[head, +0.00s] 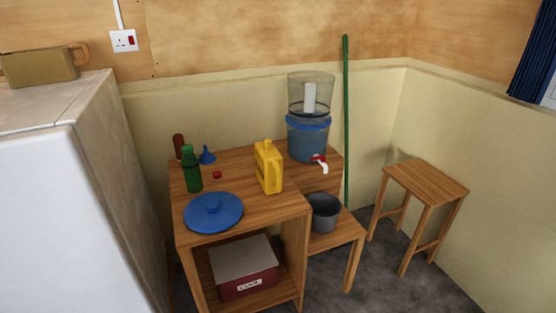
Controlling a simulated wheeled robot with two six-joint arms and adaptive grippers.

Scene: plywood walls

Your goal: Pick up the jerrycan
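The yellow jerrycan (269,168) stands upright on the wooden table (264,207), right of its middle. Its handle is at the top. Neither of my grippers shows in the head view, and nothing touches the jerrycan except the table under it.
A blue lid (213,212), a green bottle (192,170), a red cap (217,175), a blue funnel (207,155) and a dark red bottle (178,146) are left of the jerrycan. A water dispenser (309,136) stands behind right. A grey pot (323,212) sits lower right. A white appliance (70,200) flanks the left.

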